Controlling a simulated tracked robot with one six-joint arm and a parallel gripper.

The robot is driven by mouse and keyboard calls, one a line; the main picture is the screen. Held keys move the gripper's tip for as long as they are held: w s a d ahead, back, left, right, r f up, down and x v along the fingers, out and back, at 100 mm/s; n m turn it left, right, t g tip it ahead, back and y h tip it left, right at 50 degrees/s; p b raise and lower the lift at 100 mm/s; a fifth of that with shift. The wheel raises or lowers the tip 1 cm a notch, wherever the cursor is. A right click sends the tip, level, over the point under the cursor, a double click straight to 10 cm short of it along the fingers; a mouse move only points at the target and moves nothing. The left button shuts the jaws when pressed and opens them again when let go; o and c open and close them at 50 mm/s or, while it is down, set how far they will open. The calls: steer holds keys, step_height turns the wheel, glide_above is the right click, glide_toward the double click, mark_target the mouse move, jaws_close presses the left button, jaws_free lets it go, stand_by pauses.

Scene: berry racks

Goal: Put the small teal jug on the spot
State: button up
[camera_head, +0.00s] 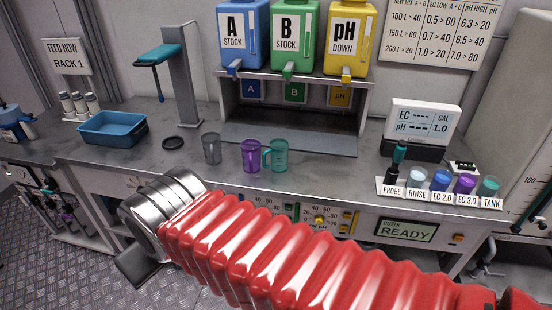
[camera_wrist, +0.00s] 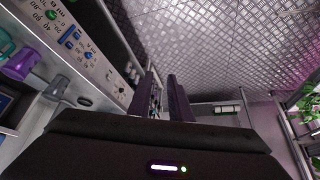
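The small teal jug (camera_head: 278,155) stands upright on the grey bench, its handle on the left, close beside a purple jug (camera_head: 251,156). A dark round disc or ring (camera_head: 173,143) lies flat on the bench further left; I cannot tell for certain that it is the spot. In the wrist view, my gripper (camera_wrist: 162,75) has its two dark fingers apart with nothing held between them. It points down past the bench front toward the floor, away from the jugs. The wrist view shows the purple jug (camera_wrist: 20,63) at the left and part of the teal jug (camera_wrist: 5,42).
A grey jug (camera_head: 211,148) stands left of the purple one. A blue tray (camera_head: 112,130) and a stand with a teal top (camera_head: 185,75) are at left. The stock bottle shelf (camera_head: 290,133) is behind; a labelled cup rack (camera_head: 440,200) is at right. My red-sleeved arm crosses the foreground.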

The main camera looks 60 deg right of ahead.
steer(key=w+d+f+m+t+h, duration=0.1)
steer(key=w+d+f+t+h, duration=0.2)
steer(key=w+d, duration=0.7)
steer(key=w+d+f+m+t+h, duration=0.15)
steer(key=w+d+f, duration=0.25)
steer(key=d, duration=1.2)
steer(key=m+t+h, duration=0.4)
steer(key=t+h, duration=0.1)
glide_toward(275, 158)
steer(key=s+a, duration=0.2)
steer(key=a, duration=0.4)
steer(key=shift+d, duration=0.1)
steer(key=shift+x, duration=4.4)
steer(key=shift+f, duration=0.1)
